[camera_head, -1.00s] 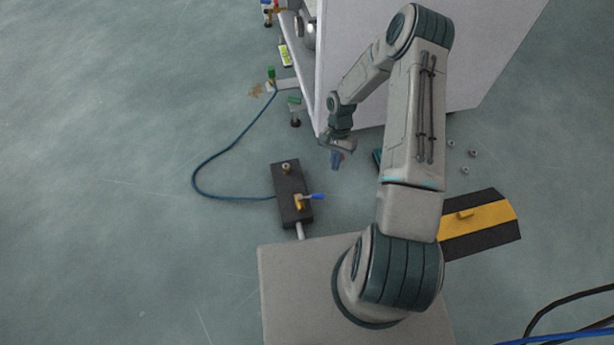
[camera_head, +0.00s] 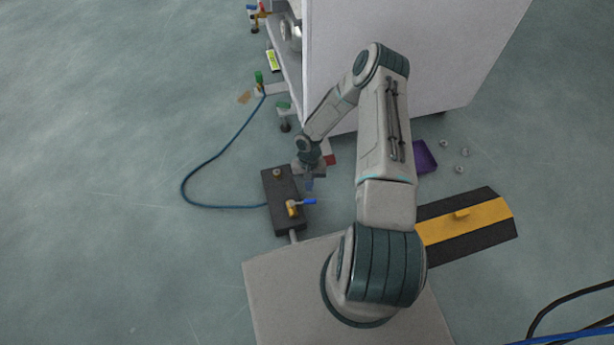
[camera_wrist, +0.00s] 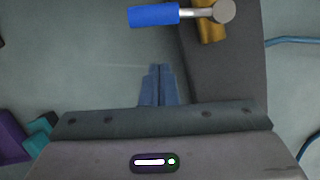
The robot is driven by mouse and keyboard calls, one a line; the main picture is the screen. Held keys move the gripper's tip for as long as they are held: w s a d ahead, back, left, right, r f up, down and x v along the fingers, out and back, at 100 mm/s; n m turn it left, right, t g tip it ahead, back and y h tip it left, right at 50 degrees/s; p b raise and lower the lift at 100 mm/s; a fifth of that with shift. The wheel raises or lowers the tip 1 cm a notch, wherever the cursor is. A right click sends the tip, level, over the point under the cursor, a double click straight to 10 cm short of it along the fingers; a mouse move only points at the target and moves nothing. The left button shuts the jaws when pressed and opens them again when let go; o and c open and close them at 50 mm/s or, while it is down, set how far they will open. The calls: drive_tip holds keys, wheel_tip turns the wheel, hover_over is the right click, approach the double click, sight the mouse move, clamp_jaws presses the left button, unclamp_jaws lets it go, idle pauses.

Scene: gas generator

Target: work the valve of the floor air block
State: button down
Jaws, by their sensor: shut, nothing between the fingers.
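The floor air block (camera_head: 280,190) is a dark box on the floor left of my arm. Its valve (camera_head: 292,209) is a brass body with a blue-sleeved lever (camera_head: 307,202) pointing right, out past the block's edge. In the wrist view the blue lever handle (camera_wrist: 153,15) lies at the top, joined by a metal stem to the brass valve (camera_wrist: 211,30) on the block (camera_wrist: 220,75). My gripper (camera_head: 309,186) is just right of the block, on the far side of the lever. Its blue fingertips (camera_wrist: 160,72) are together and empty, apart from the handle.
A white cabinet (camera_head: 400,60) stands behind my gripper. A blue hose (camera_head: 190,180) curves from the block's left side. A black and yellow ramp (camera_head: 465,228), a purple object (camera_head: 424,157) and several nuts lie to the right. Open floor is at left.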

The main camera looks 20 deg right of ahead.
sight(304, 202)
drive_tip(key=shift+s+a+r+b, duration=0.2)
drive_tip(key=shift+s+r, duration=0.1)
drive_tip(key=shift+s, duration=0.45)
drive_tip(key=shift+s+a+r+b, duration=0.15)
drive_tip(key=shift+s+r, duration=0.15)
drive_tip(key=shift+s, duration=0.45)
drive_tip(key=shift+a, duration=0.15)
drive_tip(key=shift+s, duration=0.15)
